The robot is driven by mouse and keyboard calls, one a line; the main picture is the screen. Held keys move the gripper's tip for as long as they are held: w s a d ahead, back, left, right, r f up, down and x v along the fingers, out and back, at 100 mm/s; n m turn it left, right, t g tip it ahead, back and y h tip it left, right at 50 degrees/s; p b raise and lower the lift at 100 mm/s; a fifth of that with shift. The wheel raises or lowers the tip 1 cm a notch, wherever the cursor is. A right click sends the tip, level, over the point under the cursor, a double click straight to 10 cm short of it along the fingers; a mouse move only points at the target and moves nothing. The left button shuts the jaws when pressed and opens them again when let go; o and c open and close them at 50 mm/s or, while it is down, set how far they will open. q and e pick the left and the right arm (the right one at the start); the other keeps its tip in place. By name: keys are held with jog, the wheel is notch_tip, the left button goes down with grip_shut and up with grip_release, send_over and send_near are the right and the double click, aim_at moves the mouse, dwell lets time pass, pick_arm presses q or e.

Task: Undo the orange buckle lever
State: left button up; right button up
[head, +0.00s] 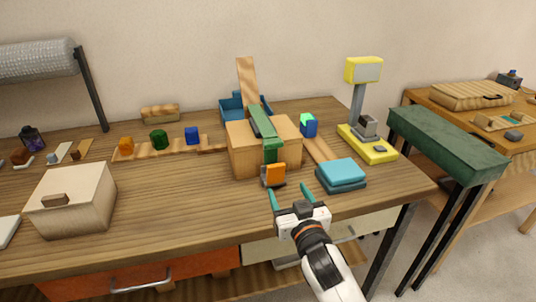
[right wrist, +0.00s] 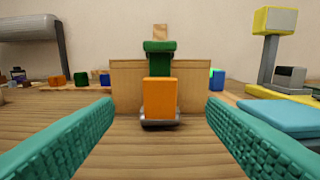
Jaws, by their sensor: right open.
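The orange buckle lever (head: 276,174) sits on the front of a wooden box (head: 244,150), at the lower end of a green strap (head: 266,135) that runs over the box top. In the right wrist view the orange lever (right wrist: 160,98) stands upright in the centre, with a grey metal base under it and the green strap (right wrist: 160,60) above. My right gripper (head: 290,190) is open in front of the lever. Its two teal fingers stand wide apart on either side of the lever in the wrist view, and nothing is between their tips. My left gripper is not seen.
Teal books (head: 341,175) lie right of the box, near my right gripper. A yellow scale-like device (head: 368,143) stands behind them. A pale box (head: 72,200) is at the left. Small coloured blocks stand on a wooden strip (head: 175,148). The table front between is clear.

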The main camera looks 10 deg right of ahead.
aim_at(277, 169)
jog(key=shift+w, duration=0.4)
jog(key=shift+w+r, duration=0.1)
jog(key=shift+w, duration=0.25)
jog(key=w, duration=0.3)
jog(key=shift+w+a+r, duration=0.1)
jog(key=shift+w+r, duration=0.1)
jog(key=shift+w, duration=0.05)
jog(key=w, duration=0.6)
jog(key=shift+a+f, duration=0.15)
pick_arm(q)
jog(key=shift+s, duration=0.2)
pick_arm(e)
jog(key=shift+w, duration=0.65)
